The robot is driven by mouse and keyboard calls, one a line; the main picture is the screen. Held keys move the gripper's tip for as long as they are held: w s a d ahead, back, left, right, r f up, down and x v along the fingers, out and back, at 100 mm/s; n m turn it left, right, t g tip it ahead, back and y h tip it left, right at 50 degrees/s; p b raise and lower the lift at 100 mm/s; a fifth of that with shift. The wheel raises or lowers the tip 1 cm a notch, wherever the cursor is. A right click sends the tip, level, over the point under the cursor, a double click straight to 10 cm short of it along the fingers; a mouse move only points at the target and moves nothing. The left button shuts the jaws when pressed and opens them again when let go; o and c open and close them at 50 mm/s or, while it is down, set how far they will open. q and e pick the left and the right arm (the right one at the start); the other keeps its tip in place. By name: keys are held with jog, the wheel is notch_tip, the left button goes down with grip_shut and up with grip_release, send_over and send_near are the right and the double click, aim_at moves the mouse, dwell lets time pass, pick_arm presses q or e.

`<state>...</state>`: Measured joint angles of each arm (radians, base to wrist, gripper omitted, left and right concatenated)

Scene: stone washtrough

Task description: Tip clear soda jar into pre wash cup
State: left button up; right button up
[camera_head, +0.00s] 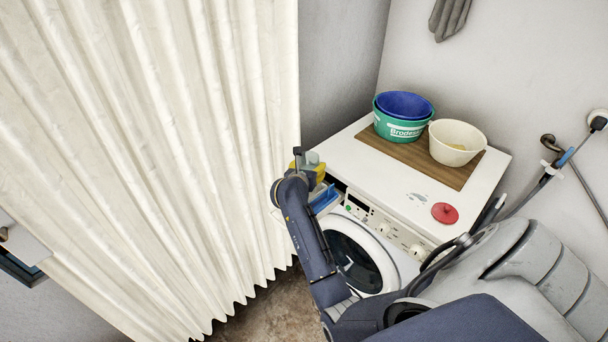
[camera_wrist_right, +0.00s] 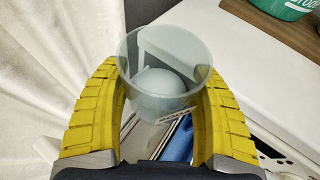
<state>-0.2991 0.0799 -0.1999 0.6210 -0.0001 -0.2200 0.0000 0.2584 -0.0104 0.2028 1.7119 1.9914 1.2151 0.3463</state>
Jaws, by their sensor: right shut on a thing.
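The clear soda jar (camera_wrist_right: 165,105) sits between the yellow fingers of my right gripper (camera_wrist_right: 163,100), which is shut on it. Its round rim and pale rounded inside show in the wrist view; I cannot tell its exact tilt. In the head view my right gripper (camera_head: 308,168) holds the jar (camera_head: 313,159) by the front left corner of the washing machine (camera_head: 388,190). The machine's open drawer, with a blue part (camera_head: 325,199), lies just below the gripper. The wrist view shows its blue part (camera_wrist_right: 178,147) behind the jar. I cannot make out the pre wash cup.
A wooden board (camera_head: 395,152) on the machine bears a green tub (camera_head: 395,128) with a blue bowl (camera_head: 404,104) in it, and a cream bowl (camera_head: 457,135). A red round thing (camera_head: 445,213) lies near the front. A white curtain (camera_head: 150,150) hangs close at the left.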

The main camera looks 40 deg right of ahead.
jog(key=shift+s+d+r+n+g, duration=0.2)
jog(key=shift+n+g, duration=0.1)
jog(key=shift+n, duration=0.1)
jog(key=shift+s+d+r+n+g+h, duration=0.1)
jog(key=shift+s+r+n+g+h, duration=0.2)
jog(key=shift+n, duration=0.4)
jog(key=shift+w, duration=0.1)
jog(key=shift+h, duration=0.3)
jog(key=shift+d+r+n+g, duration=0.1)
jog(key=shift+n+g, duration=0.3)
jog(key=shift+n, duration=0.3)
jog(key=shift+h, duration=0.3)
jog(key=shift+s+n+g, duration=0.2)
jog(key=shift+n+g, duration=0.2)
jog(key=shift+n, duration=0.3)
dwell(0.4)
